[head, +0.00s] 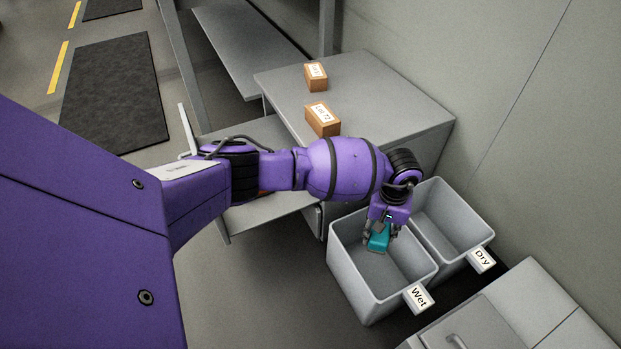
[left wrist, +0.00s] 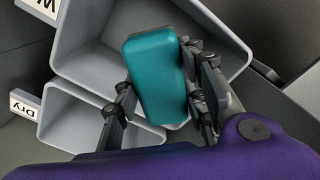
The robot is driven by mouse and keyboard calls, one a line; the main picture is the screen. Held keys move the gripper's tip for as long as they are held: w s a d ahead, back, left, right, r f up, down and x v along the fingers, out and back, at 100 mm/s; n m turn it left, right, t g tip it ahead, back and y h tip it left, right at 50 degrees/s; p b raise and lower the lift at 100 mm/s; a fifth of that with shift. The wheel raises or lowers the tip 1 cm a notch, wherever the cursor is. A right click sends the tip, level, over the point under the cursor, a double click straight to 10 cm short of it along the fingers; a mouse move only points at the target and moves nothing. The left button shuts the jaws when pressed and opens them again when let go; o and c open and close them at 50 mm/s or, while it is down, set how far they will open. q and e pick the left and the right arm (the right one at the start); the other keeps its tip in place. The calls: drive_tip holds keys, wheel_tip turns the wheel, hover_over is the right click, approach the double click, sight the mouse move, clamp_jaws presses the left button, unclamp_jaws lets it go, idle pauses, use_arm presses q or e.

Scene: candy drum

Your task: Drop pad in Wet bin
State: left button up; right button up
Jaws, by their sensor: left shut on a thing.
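My left gripper (head: 381,236) is shut on the teal pad (head: 378,241) and holds it over the mouth of the grey Wet bin (head: 351,282). In the left wrist view the pad (left wrist: 155,80) sits between the two fingers of the gripper (left wrist: 160,100), with the Wet bin (left wrist: 85,45) behind it. The Wet label (head: 418,298) is on that bin's front rim. The Dry bin (head: 462,215) stands beside it to the right, and its label (left wrist: 25,104) shows in the left wrist view. My right gripper is not in view.
A grey cabinet (head: 400,105) behind the bins carries two labelled brown boxes, one nearer (head: 322,120) and one farther (head: 315,77). A grey unit (head: 520,310) stands at the lower right. A wall is close behind the Dry bin. Dark mats (head: 115,95) lie on the floor at upper left.

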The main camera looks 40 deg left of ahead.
use_arm(q)
drive_tip(key=o, duration=1.1)
drive_tip(key=shift+w, duration=0.1)
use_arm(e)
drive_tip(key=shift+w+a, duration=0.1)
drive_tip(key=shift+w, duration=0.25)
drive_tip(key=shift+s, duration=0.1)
use_arm(q)
wheel_tip(320, 180, up, 12)
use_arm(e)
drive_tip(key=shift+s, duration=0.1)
